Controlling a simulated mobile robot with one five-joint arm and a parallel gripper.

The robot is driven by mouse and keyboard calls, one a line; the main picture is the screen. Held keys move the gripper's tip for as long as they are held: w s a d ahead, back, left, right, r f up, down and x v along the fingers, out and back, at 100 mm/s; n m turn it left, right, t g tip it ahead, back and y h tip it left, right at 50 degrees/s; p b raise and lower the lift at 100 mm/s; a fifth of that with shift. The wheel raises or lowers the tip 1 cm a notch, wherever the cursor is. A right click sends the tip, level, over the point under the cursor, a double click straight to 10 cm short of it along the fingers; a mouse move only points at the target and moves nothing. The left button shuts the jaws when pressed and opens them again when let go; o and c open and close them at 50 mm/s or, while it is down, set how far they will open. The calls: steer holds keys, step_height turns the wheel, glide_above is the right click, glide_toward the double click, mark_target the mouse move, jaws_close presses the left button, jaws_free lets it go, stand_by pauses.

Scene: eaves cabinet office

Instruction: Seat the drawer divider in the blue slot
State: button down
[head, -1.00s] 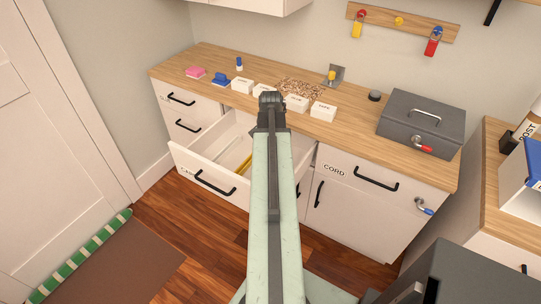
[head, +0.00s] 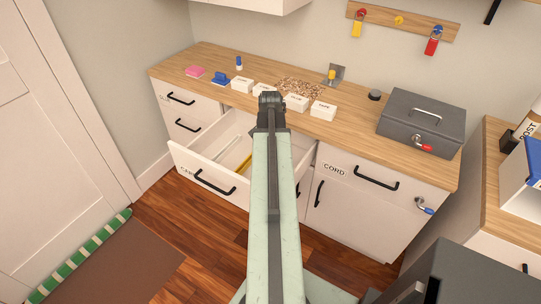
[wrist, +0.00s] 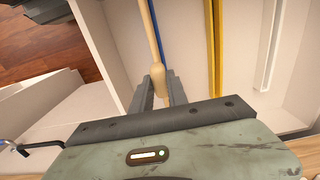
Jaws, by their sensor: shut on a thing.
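The drawer divider (wrist: 154,40) is a long tan piece with a rounded near end. In the wrist view my gripper (wrist: 160,82) is shut on that end. The blue slot (wrist: 160,32) shows as a thin blue line in the drawer floor, just right of the divider and roughly parallel to it. Whether the divider touches the floor or hangs above it, I cannot tell. In the head view my arm hides the divider and the blue slot. The open drawer (head: 190,160) lies below and left of my gripper (head: 270,97).
A yellow strip (wrist: 217,45) and a white strip (wrist: 271,40) run along the drawer floor to the right of the blue slot. White labelled boxes (head: 323,111) stand on the counter (head: 350,128) behind the drawer. A grey cash box (head: 420,120) stands at right.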

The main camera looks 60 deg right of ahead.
steer(key=shift+f+b, duration=1.65)
steer(key=shift+f, duration=0.1)
steer(key=c, duration=1.2)
jaws_free()
step_height(320, 180, up, 8)
steer(key=p, duration=0.8)
steer(key=shift+r, duration=0.1)
